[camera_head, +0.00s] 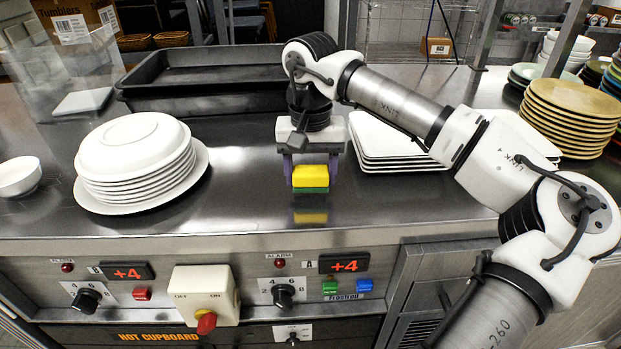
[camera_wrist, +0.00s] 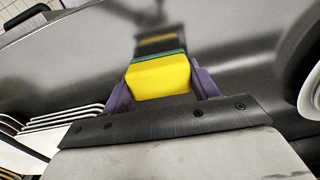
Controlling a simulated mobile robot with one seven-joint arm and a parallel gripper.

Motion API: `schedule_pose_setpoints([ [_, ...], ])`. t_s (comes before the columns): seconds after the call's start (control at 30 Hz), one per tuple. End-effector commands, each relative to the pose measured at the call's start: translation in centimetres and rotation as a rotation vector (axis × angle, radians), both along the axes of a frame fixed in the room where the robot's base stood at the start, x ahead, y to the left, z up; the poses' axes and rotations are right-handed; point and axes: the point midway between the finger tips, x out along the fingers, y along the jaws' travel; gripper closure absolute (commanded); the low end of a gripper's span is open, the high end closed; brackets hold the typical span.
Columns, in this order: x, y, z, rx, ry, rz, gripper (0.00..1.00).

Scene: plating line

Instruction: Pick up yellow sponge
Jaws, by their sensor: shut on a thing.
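The yellow sponge (camera_head: 310,173) has a green layer on its lower side. My gripper (camera_head: 310,176) is shut on it, with one purple finger at each side. In the head view the sponge appears a little above the steel counter, with its reflection showing below it. In the wrist view the sponge (camera_wrist: 160,78) sits between the two purple fingers of my gripper (camera_wrist: 162,88), its yellow face towards the camera and its green edge on the far side.
A stack of round white plates (camera_head: 136,160) stands to the left, square white plates (camera_head: 385,140) just to the right. Black trays (camera_head: 205,77) lie behind. A small white bowl (camera_head: 19,176) is at far left. The counter front (camera_head: 400,207) is clear.

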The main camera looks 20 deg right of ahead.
Motion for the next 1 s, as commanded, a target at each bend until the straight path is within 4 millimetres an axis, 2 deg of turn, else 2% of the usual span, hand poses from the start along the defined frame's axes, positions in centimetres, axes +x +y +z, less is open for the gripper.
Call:
schedule_pose_setpoints([
  [0.17,0.1,0.1,3.5,-0.001,-0.004,0.001,0.62],
  [0.6,0.0,0.1,14.0,-0.002,-0.003,0.0,0.62],
  [0.8,0.0,0.0,16.9,-0.002,0.0,0.0,0.62],
  [1.0,0.0,0.0,18.0,-0.001,-0.001,0.0,0.62],
])
